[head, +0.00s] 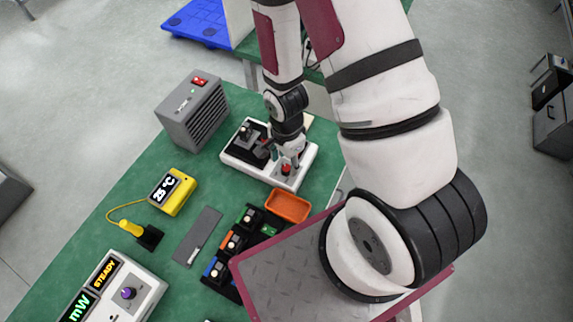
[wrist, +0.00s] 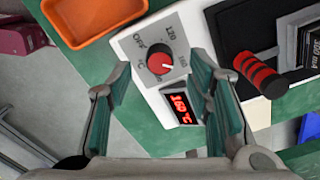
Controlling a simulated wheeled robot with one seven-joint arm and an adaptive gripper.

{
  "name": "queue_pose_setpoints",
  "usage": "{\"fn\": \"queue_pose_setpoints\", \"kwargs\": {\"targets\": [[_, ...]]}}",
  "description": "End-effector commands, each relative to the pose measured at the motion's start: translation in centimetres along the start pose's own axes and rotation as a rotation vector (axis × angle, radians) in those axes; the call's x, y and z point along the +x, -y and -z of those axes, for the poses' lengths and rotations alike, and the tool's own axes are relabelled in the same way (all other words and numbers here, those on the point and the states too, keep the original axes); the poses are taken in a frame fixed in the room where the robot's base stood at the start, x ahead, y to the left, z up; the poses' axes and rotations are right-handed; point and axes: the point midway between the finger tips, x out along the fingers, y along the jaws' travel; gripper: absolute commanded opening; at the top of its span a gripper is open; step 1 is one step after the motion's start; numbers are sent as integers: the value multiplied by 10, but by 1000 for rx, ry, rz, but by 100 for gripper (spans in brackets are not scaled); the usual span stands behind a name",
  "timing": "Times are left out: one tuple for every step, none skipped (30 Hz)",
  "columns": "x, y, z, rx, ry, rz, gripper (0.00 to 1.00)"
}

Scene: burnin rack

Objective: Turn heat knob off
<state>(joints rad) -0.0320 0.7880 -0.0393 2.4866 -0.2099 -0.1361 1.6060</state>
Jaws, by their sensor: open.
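The heat knob (wrist: 161,66) is red on a grey dial plate marked OFF and 120, on a white station (head: 240,158). Its exact pointer direction is hard to read. A red display (wrist: 180,112) beside the dial reads 160 °C. In the head view the red knob (head: 286,169) sits right under my gripper (head: 289,158). In the wrist view my gripper (wrist: 160,72) is open, with one green-padded finger on each side of the knob. I cannot tell whether either finger touches it.
A black-and-red handle (wrist: 260,75) stands on the station's dark part, close to the right finger. An orange tray (head: 288,206) lies in front of the station. A grey box with a red switch (head: 193,108) and a yellow thermometer (head: 172,192) stand to the left.

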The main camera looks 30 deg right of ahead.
Motion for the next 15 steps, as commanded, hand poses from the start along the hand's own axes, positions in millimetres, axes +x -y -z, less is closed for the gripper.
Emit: {"fn": "queue_pose_setpoints", "kwargs": {"targets": [[7,-2,0,-2,0,-4,46],[10,-2,0,-2,0,-4,46],[14,-1,0,-3,0,-3,46],[17,-1,0,-2,0,-4,46],[20,-1,0,-2,0,-4,46],[23,-1,0,-1,-1,-2,46],[25,-1,0,0,-1,-2,46],[27,-1,0,0,0,-1,46],[29,-1,0,0,0,-1,46],[30,-1,0,-1,0,-1,46],[30,-1,0,-1,0,-1,46],[31,-1,0,-1,0,-1,46],[32,-1,0,-1,0,-1,46],[32,-1,0,-1,0,-1,46],[32,-1,0,-1,0,-1,46]]}}
